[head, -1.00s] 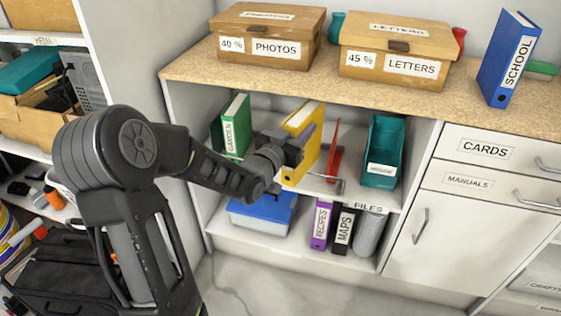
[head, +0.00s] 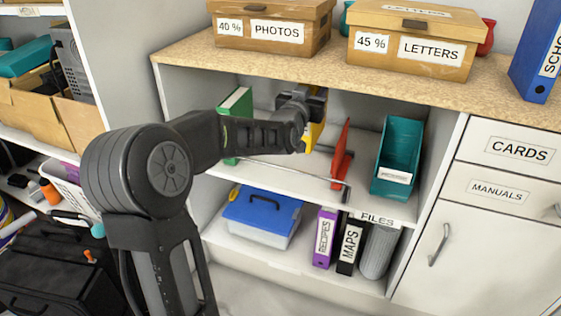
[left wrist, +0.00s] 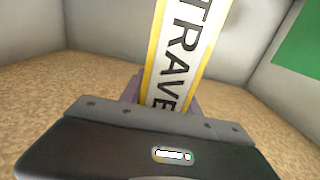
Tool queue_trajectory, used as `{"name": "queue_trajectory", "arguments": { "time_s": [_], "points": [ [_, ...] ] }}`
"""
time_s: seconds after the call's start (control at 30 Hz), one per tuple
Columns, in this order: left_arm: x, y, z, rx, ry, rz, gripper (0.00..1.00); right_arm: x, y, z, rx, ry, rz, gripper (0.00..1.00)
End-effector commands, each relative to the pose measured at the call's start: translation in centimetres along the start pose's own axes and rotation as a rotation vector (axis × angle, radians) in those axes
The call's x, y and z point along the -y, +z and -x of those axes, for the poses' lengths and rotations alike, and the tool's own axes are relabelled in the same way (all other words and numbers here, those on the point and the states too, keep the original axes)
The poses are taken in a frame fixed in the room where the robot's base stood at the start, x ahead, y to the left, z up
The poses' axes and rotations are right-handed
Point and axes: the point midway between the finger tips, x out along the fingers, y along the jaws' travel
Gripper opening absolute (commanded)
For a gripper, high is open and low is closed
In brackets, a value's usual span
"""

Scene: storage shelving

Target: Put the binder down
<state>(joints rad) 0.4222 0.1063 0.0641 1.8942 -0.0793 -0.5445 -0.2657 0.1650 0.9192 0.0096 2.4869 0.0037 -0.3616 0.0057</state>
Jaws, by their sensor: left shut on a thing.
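The yellow binder (head: 316,136) is inside the upper shelf compartment, mostly hidden behind my left gripper (head: 303,104) and arm in the head view. In the left wrist view the binder's spine label (left wrist: 182,45) reads "TRAVE", with the rest cut off by the gripper body. My left gripper is shut on the binder's spine side, its fingers partly showing beside it. The binder looks roughly upright; whether its bottom touches the shelf (head: 270,172) is hidden. My right gripper is not in view.
A green binder (head: 236,112) stands left of the yellow one. A red divider (head: 342,155) and a teal file holder (head: 397,155) stand to the right. A wire rail runs along the shelf front. The worktop (head: 330,72) with two boxes hangs above the compartment.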

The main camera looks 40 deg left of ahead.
Motion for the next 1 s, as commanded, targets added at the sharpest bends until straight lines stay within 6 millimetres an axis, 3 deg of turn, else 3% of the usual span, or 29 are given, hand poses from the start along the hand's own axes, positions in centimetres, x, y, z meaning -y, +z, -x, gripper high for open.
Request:
{"name": "queue_trajectory", "arguments": {
  "time_s": [0.17,0.43,0.8,1.0],
  "points": [
    [0.0,0.5,0.0,-0.002,0.001,-0.001,0.0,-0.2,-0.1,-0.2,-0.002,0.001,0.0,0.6],
    [0.0,4.6,0.0,-0.001,0.0,0.0,0.0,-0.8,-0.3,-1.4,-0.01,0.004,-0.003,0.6],
    [-0.1,5.0,0.0,-0.003,0.001,0.0,0.0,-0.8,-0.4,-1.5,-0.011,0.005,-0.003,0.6],
    [0.0,7.6,0.0,0.0,0.0,0.0,0.0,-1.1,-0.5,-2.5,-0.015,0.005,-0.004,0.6]
  ]
}}
